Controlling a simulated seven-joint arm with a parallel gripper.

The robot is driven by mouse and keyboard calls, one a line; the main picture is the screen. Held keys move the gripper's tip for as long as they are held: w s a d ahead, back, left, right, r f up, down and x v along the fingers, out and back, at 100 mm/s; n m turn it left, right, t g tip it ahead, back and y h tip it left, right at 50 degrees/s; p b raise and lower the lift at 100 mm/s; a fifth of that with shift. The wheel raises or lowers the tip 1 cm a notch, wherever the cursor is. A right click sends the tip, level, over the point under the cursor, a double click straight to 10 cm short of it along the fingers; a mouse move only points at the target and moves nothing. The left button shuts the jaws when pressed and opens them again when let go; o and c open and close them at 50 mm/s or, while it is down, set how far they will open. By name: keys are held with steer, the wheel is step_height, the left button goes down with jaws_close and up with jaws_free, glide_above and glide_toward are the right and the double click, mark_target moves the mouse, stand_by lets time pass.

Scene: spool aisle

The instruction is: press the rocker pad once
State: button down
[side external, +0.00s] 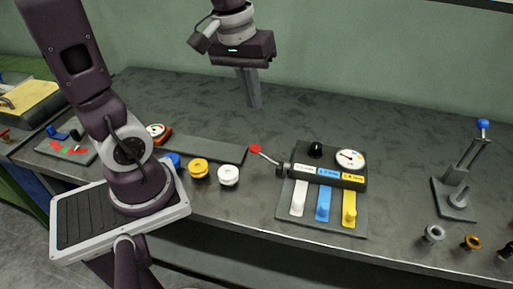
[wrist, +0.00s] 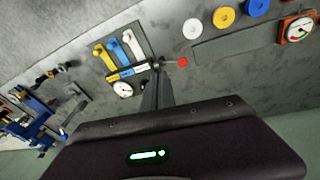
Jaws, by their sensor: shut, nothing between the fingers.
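My gripper (side external: 254,107) is shut and empty, pointing down above the back middle of the bench, apart from everything on it. Its fingers also show in the wrist view (wrist: 157,72). A dark control box (side external: 325,166) with a black knob, a white gauge (side external: 350,158) and a red-ended lever (side external: 255,149) stands right of and in front of my gripper. White (side external: 299,198), blue (side external: 323,204) and yellow (side external: 349,210) paddles lie at its front; they show in the wrist view too (wrist: 117,50). I cannot tell which part is the rocker pad.
Blue, yellow (side external: 198,168) and white (side external: 228,175) spools stand near the front edge, before a dark flat strip (side external: 205,149). An orange gauge box (side external: 158,132) is left. A blue-knobbed lever stand (side external: 458,190) and small spools are right. The back of the bench is clear.

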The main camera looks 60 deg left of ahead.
steer(key=w+a+f+n+g, duration=0.2)
steer(key=w+a+f+n, duration=0.2)
steer(key=a+f, duration=0.15)
steer(key=n+h, duration=0.1)
steer(key=n, duration=0.2)
glide_toward(255, 146)
steer(key=shift+w+a+r+g, duration=0.2)
steer(key=shift+w+r+g, duration=0.05)
steer(key=shift+w+g, duration=0.15)
steer(key=f, duration=0.6)
steer(key=shift+s+d+f, duration=0.2)
steer(key=shift+d+f, duration=0.2)
